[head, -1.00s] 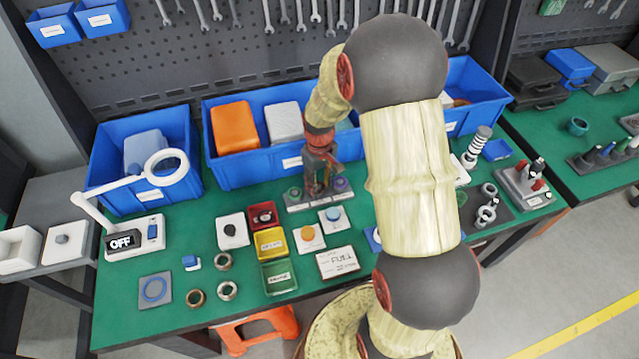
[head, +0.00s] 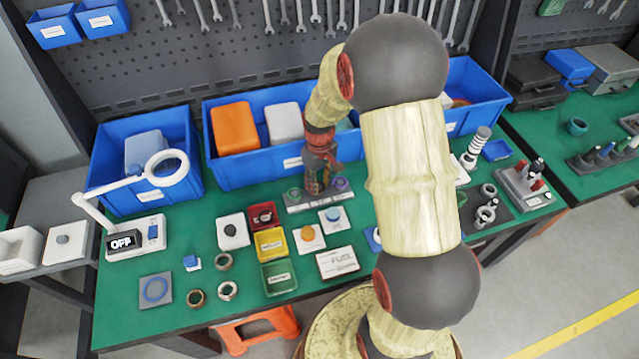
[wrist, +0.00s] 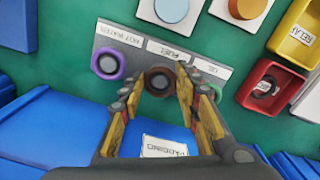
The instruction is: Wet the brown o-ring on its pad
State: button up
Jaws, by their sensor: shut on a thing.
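My gripper (head: 318,185) points down at the grey rack (wrist: 112,38) in front of the long blue bin. In the wrist view its fingers (wrist: 160,95) are shut on the brown-topped bottle (wrist: 159,80) in the middle slot, behind the FUEL label. The bottle is still in the rack. A purple-ringed bottle (wrist: 108,64) is at the HOT WATER slot; a green-ringed one (wrist: 206,91) is at the OIL slot. A white pad with an orange disc (head: 308,236) and one with a blue disc (head: 334,217) lie in front. I cannot make out a brown o-ring for sure.
Red, yellow and green trays (head: 270,243) and a FUEL card (head: 337,262) lie in front of the rack. A lamp (head: 166,167) stands at left, with several metal rings (head: 196,298) near the front edge. My arm hides part of the table.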

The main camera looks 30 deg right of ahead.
jog(key=shift+r+p, duration=1.2)
jog(key=shift+r, duration=0.3)
jog(key=shift+r, duration=0.15)
dwell(0.7)
jog(key=shift+r, duration=0.1)
